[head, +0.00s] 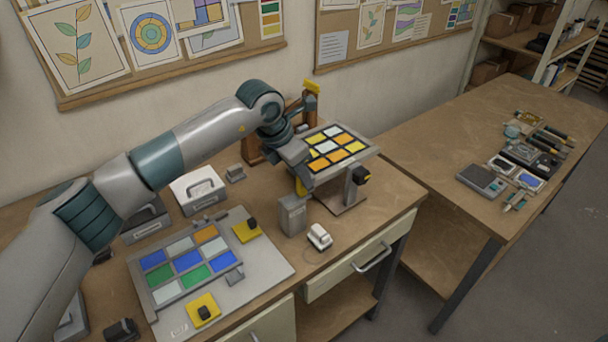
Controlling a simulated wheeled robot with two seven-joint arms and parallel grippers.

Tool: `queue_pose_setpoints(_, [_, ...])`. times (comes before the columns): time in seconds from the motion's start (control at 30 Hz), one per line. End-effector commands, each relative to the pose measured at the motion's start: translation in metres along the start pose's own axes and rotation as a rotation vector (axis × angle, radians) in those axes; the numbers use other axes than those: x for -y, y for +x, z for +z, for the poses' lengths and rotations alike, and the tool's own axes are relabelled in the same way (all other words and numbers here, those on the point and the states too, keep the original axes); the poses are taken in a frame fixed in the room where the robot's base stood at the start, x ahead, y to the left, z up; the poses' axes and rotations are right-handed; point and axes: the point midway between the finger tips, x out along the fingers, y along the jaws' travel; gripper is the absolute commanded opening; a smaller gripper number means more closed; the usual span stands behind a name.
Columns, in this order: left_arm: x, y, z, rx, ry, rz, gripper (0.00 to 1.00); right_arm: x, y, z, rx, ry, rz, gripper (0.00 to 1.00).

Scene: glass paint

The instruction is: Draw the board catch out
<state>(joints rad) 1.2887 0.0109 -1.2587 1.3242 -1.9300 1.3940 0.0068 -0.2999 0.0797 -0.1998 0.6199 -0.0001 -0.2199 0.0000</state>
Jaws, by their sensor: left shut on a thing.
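A tilted board (343,150) with yellow, orange and white glass panes stands on a post with a flat foot at the back right of the bench. My left gripper (301,178) reaches in from the left and is shut at the board's left edge. A small yellow piece (301,188) shows at its fingertips and looks like the board catch, mostly hidden by the gripper. A black and yellow knob (362,175) sits on the post below the board's right side. My right gripper is out of view.
A grey glass panel (187,262) with blue, green, white and orange panes lies at front left, with yellow blocks (247,231) on its plate. A grey box (292,215) and a small white item (319,237) stand just in front of the board. A second table (440,140) holds tools.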

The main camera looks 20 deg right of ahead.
Motion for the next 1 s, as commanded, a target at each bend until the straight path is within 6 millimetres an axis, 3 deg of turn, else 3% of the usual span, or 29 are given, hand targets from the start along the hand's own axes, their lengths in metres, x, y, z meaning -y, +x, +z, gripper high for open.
queue_pose_setpoints(0.23, [-0.001, -0.009, -0.027, 0.0, 0.0, 0.001, 0.0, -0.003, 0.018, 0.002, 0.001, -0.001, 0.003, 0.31])
queue_pose_setpoints(0.57, [0.0, -0.012, -0.03, -0.005, -0.001, 0.0, 0.0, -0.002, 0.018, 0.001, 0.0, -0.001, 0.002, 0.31])
queue_pose_setpoints(0.6, [0.0, -0.012, -0.03, -0.005, -0.001, 0.0, 0.25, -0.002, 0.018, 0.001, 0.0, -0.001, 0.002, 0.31])
queue_pose_setpoints(0.63, [0.0, -0.012, -0.03, -0.005, -0.001, 0.0, 0.32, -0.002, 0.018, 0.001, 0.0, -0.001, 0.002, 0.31])
queue_pose_setpoints(1.0, [0.0, -0.013, -0.029, -0.002, 0.0, 0.0, 0.34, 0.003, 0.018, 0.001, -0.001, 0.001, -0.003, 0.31])
